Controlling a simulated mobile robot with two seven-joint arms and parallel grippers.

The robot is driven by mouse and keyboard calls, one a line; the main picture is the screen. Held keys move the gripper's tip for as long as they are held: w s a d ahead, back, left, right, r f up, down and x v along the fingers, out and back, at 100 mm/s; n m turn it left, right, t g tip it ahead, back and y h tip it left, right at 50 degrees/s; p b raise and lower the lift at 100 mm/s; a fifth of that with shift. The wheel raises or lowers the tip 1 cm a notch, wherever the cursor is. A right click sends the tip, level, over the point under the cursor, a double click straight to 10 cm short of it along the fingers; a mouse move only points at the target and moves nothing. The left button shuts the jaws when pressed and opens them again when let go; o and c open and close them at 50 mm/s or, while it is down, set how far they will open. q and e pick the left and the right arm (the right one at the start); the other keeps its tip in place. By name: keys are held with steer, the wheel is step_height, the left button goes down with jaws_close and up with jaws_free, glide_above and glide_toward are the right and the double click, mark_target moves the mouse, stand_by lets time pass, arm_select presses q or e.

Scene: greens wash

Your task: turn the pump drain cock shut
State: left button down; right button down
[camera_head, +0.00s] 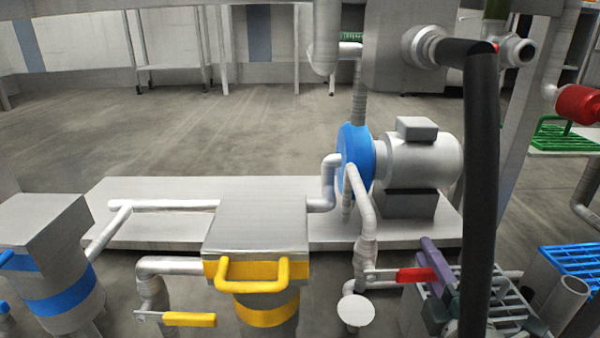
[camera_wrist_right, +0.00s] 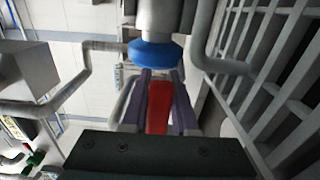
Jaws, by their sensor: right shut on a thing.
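The pump, with a blue casing (camera_head: 355,160) and a pale grey motor (camera_head: 424,160), stands on a grey plinth. A pale pipe (camera_head: 362,215) bends down from it to a cock with a red lever (camera_head: 415,275). The lever sticks out to the right, roughly crosswise to the downward pipe. My right gripper (camera_head: 436,268) has purple fingers and is shut on the red lever. In the right wrist view the red lever (camera_wrist_right: 158,108) lies between the two fingers (camera_wrist_right: 160,82). The cock's body is partly hidden. My left gripper is not in view.
A round white disc (camera_head: 356,310) lies below the cock. A strainer box with a yellow handle (camera_head: 253,284) and a yellow lever (camera_head: 190,319) stand to the left. Open floor (camera_head: 200,125) lies behind the plinth.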

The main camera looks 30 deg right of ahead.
steer(key=shift+f, duration=0.2)
stand_by(0.3)
steer(key=c, duration=1.1)
jaws_free()
steer(key=o, duration=0.4)
steer(key=shift+w, duration=0.1)
steer(key=shift+r, duration=0.1)
steer(key=p+v, duration=0.2)
steer(key=v, duration=0.8)
steer(key=shift+d, duration=0.1)
steer(key=shift+r, duration=0.1)
